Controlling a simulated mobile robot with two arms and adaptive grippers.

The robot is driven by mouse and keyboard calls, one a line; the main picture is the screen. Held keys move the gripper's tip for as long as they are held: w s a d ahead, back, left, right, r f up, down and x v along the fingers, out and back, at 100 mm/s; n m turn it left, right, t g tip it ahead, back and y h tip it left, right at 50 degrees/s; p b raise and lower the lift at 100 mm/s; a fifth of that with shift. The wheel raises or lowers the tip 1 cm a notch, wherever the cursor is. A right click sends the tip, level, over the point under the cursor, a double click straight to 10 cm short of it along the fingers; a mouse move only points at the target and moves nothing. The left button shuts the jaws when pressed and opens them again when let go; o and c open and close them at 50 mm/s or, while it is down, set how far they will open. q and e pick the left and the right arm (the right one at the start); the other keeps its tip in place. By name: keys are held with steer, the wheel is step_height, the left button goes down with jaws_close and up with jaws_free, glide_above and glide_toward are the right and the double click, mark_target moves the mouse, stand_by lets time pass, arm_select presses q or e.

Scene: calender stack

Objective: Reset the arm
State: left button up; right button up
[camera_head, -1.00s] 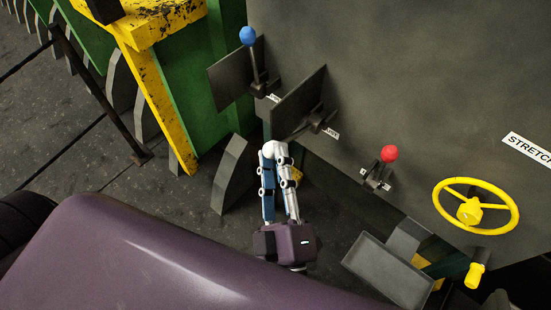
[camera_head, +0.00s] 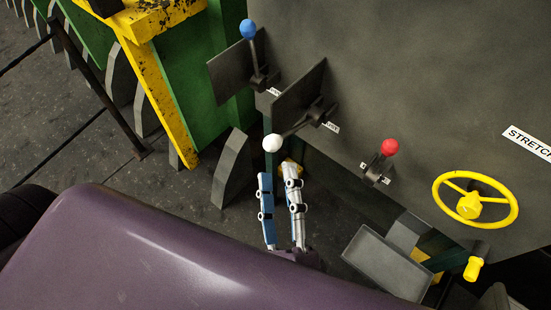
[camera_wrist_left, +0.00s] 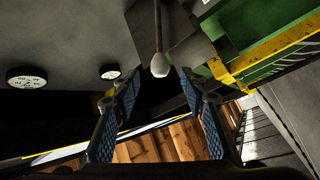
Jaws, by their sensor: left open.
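My left gripper (camera_head: 280,190) is open and empty, its two fingers pointing up the head view from behind the purple cover. A lever with a white ball knob (camera_head: 272,143) is just beyond the fingertips, apart from them. The knob also shows in the left wrist view (camera_wrist_left: 160,66), above and between the spread fingers (camera_wrist_left: 158,92). The lever's dark arm angles down to the left from its mount on the grey panel. My right gripper shows in neither view.
On the grey machine panel (camera_head: 400,60) are a blue-knobbed lever (camera_head: 249,30), a red-knobbed lever (camera_head: 390,147) and a yellow handwheel (camera_head: 474,202). A grey tray-like plate (camera_head: 388,262) juts out below. A yellow post (camera_head: 155,95) stands at left. Two round gauges show in the wrist view (camera_wrist_left: 26,77).

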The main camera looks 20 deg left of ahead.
arm_select(q)
steer(key=shift+v, duration=1.1)
